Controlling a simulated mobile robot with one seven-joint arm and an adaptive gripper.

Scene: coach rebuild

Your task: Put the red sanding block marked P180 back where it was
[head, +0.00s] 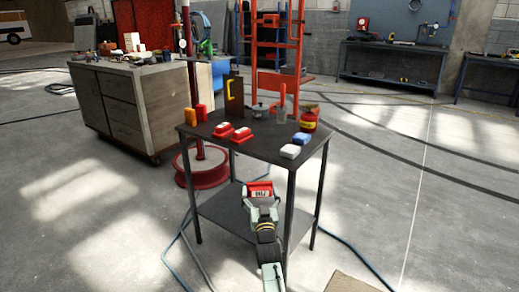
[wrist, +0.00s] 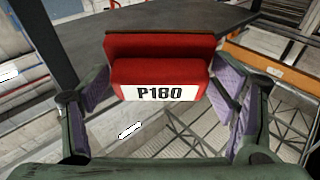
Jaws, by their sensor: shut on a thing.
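My gripper (head: 262,203) is shut on a red sanding block (head: 260,188) and holds it in the air at the near side of the dark table, lower in the picture than the tabletop's front edge. In the wrist view the block (wrist: 160,70) sits between the two purple-padded fingers (wrist: 160,92), its white P180 label facing the camera. On the dark tabletop (head: 262,147), two other red blocks with white labels, one at left (head: 222,131) and one at right (head: 241,135), lie side by side; their marks are too small to read.
A white block (head: 290,152) and a blue block (head: 301,138) lie at the tabletop's right. A red can (head: 308,121) stands behind them. Orange (head: 191,117) and red (head: 201,112) upright items stand at the left. The tabletop's near middle is bare.

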